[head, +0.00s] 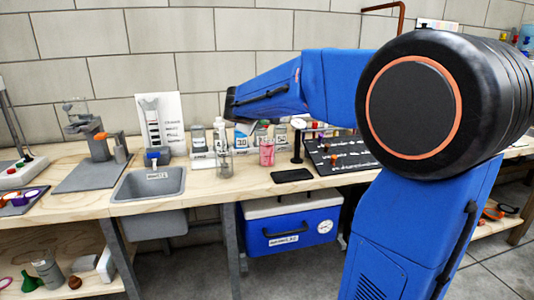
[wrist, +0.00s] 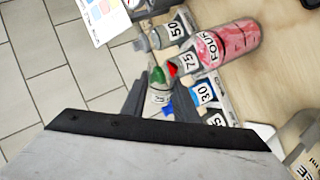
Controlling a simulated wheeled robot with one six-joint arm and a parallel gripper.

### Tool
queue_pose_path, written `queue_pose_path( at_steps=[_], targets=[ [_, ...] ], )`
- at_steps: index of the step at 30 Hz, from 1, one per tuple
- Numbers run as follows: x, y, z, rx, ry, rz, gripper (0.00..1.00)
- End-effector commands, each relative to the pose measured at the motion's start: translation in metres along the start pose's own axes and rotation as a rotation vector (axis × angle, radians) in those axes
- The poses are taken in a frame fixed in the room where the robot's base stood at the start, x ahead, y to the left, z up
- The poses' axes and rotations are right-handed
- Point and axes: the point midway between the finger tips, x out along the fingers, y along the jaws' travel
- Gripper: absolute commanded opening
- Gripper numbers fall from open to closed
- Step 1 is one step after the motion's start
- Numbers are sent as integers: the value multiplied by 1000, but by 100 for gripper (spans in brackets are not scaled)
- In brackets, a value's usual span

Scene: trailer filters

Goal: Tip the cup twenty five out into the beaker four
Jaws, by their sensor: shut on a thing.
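Beaker four (wrist: 225,45) is clear with pink-red content and the word FOUR on its side. It lies to the upper right of my jaws in the wrist view, and the pink beaker (head: 267,152) stands on the bench in the head view. My gripper (wrist: 175,103) is shut on a small clear cup (wrist: 158,93) whose own label I cannot read. A label ending in 5 (wrist: 219,121) shows by the right finger; I cannot tell whether it belongs to the held cup. In the head view, my arm's end is above the row of cups.
Cups marked 50 (wrist: 175,30), 75 (wrist: 190,62) and 30 (wrist: 204,92) stand close around my jaws. A clear glass (head: 225,164) stands left of the pink beaker. A sink (head: 150,183) is further left; a black phone-like slab (head: 292,175) lies at the bench front.

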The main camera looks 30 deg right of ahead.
Motion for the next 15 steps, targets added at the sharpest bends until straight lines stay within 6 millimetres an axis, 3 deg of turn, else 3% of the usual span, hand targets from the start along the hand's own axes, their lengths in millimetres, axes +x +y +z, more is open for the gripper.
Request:
queue_pose_path(
  at_steps=[15],
  targets=[
    [-1,1,1,34,20,8,5]
  ],
)
